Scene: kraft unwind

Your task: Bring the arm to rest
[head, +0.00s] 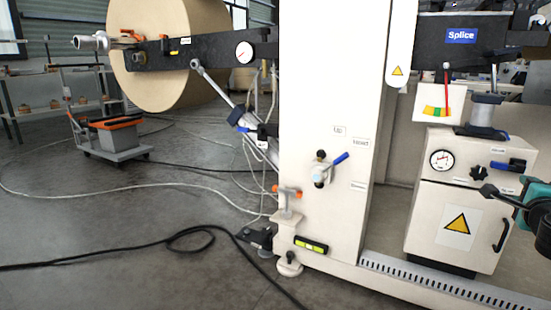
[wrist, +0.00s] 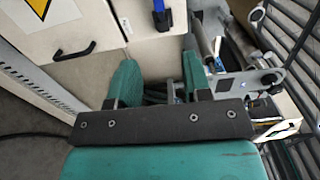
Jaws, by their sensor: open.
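My gripper (wrist: 158,82) shows in the wrist view with its two teal fingers apart and nothing visible between them. Beyond it are the cream cabinet front and a grey metal mechanism. In the head view, a teal part of my arm (head: 537,212) stands at the right edge, in front of the right side of the cream cabinet (head: 440,225). The rest of the arm is out of frame, and I cannot tell the exact gap to the cabinet.
A cream column (head: 325,100) with a blue-handled valve (head: 338,160) stands in the middle. A large kraft roll (head: 150,60) hangs at the back left. A cart (head: 112,138) and loose cables lie on the left floor. A slatted metal rack (wrist: 295,60) is at right in the wrist view.

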